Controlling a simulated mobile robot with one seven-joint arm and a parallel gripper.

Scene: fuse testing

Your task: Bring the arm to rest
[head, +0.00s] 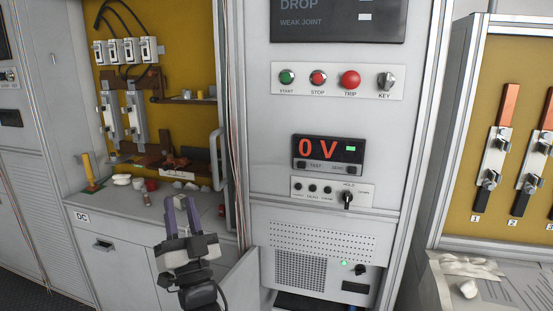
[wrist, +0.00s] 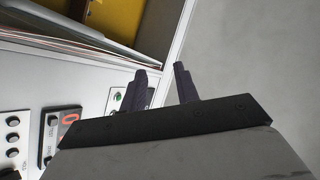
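My gripper (head: 182,216) is in front of the left counter in the head view, pointing up, with its two purple fingers apart. In the wrist view my gripper (wrist: 160,88) also shows two dark fingers with a clear gap and nothing between them. It touches nothing that I can see. The arm below the wrist runs out of the bottom of the head view.
The control cabinet (head: 320,118) stands right of my gripper, its display (head: 328,154) reading 0 V. A grey counter (head: 125,215) with small parts is behind my gripper. A door panel (head: 242,285) stands close on the right. A fuse panel (head: 520,75) is at far right.

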